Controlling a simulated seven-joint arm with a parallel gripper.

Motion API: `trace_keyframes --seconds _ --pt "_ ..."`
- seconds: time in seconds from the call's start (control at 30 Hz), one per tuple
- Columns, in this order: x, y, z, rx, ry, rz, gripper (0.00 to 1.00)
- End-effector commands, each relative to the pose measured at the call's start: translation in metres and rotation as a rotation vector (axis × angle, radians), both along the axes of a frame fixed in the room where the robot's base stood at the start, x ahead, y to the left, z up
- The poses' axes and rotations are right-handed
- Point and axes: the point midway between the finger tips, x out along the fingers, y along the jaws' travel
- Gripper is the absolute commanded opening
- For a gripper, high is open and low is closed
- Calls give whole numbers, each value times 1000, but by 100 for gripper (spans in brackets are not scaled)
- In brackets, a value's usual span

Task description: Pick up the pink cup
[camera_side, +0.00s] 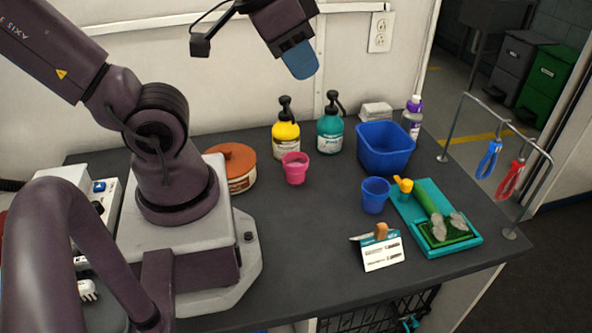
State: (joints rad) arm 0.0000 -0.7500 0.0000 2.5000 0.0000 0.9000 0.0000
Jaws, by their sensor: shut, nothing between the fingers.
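The pink cup (295,168) stands upright on the dark grey table, in front of the yellow pump bottle and right of the orange-lidded round tub. My gripper (300,62) is high above the table, near the back wall, above and apart from the cup. Its blue fingers are shut with nothing between them. Nothing hides the cup in this view.
A yellow pump bottle (286,134) and a teal pump bottle (330,128) stand behind the cup. The round tub (241,180) is to its left. A blue bin (385,147), a blue cup (375,195) and a teal tray (468,243) are to its right. Table in front is clear.

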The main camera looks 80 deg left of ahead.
Motion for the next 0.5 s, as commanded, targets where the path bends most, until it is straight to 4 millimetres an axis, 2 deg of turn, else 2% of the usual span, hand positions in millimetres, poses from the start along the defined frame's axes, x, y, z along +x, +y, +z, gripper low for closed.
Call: trace_keyframes --seconds 0.2,0.5 --pt "0 0 0 0 0 0 2" --pt "0 0 0 0 0 0 71"
